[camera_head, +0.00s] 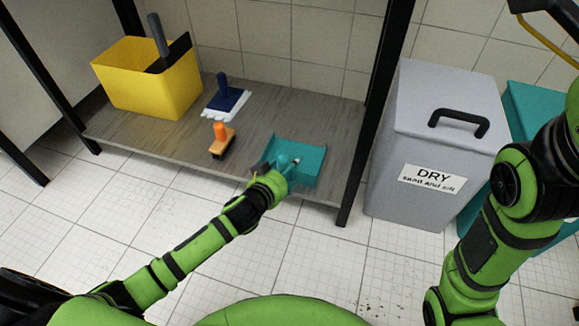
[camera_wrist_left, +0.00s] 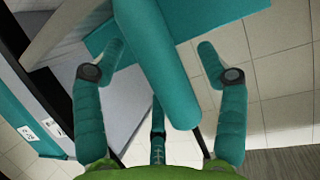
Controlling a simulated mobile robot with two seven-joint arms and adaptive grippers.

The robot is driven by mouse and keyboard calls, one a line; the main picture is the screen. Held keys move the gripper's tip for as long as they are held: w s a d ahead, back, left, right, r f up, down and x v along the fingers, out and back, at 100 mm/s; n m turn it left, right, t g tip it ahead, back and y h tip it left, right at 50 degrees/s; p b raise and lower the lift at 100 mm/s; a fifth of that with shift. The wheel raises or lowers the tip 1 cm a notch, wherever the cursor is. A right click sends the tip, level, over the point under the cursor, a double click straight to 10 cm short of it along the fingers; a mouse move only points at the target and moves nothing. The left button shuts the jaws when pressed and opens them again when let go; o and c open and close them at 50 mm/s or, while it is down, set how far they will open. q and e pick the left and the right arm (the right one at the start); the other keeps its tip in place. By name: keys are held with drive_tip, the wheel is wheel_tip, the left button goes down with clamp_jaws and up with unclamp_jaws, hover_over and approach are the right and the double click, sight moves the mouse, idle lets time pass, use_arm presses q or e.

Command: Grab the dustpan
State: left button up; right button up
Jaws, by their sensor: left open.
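The teal dustpan (camera_head: 310,158) lies on the lower shelf near its right front corner. My left gripper (camera_head: 285,165) reaches over the dustpan's near-left side in the head view. In the left wrist view, the thick teal dustpan handle (camera_wrist_left: 163,85) runs between the two fingers of my open left gripper (camera_wrist_left: 161,47). Gaps show on both sides of the handle. The flat pan (camera_wrist_left: 215,14) shows behind the fingertips. In the head view my gripper and arm hide the handle. My right arm rises at the right edge; its gripper is out of frame.
The grey shelf (camera_head: 160,143) also bears a yellow bucket (camera_head: 150,88), a blue-handled brush (camera_head: 224,92) and an orange-handled brush (camera_head: 222,138). A black shelf post (camera_head: 370,120) stands right of the dustpan. Beyond it is a grey DRY bin (camera_head: 420,140) beside a teal bin (camera_head: 530,105).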

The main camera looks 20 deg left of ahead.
use_arm(q)
drive_tip(key=c, duration=1.4)
drive_tip(key=shift+r, duration=0.15)
